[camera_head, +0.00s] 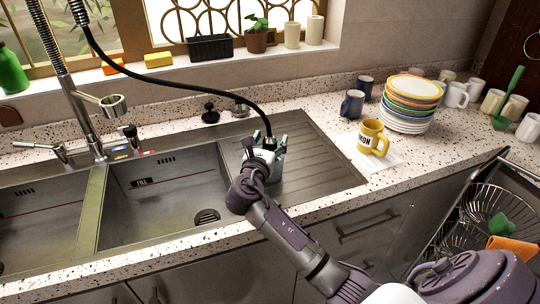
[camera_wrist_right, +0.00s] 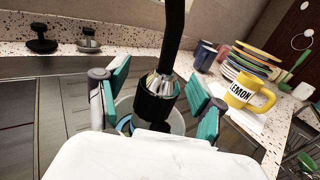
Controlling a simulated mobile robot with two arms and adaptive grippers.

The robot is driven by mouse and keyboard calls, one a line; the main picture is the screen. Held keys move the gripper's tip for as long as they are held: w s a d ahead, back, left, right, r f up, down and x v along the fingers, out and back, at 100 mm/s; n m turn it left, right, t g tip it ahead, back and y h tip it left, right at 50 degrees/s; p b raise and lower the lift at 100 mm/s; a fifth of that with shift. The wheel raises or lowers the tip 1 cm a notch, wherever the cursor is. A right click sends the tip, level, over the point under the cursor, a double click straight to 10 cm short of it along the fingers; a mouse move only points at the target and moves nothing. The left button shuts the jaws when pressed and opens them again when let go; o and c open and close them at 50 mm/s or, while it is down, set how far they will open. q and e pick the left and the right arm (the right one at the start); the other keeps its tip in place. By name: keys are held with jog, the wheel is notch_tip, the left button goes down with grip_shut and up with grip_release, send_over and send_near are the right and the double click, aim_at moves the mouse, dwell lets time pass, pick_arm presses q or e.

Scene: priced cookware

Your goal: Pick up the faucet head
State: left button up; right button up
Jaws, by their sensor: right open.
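The faucet head (camera_head: 269,142) hangs at the end of a black hose that arches over from the tall spring faucet at the left. In the right wrist view, the faucet head (camera_wrist_right: 155,100) is a black cylinder with a silver collar, roughly upright. My right gripper (camera_head: 265,149) is over the right side of the sink, by the ribbed drainboard. In the right wrist view, the open gripper (camera_wrist_right: 159,92) has its teal-padded fingers on either side of the faucet head, with gaps visible. The faucet head's lower end is partly hidden by my gripper. My left gripper is not in view.
A pale rounded rim (camera_wrist_right: 178,118) shows around the faucet head's lower end; I cannot tell what it is. A yellow mug (camera_head: 372,138) and a stack of plates (camera_head: 408,105) stand on the right counter. The sink basin (camera_head: 165,205) looks empty.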

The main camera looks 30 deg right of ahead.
jog(key=shift+s+a, duration=0.1)
jog(key=shift+c, duration=0.7)
grip_shut()
jog(key=shift+r, duration=0.1)
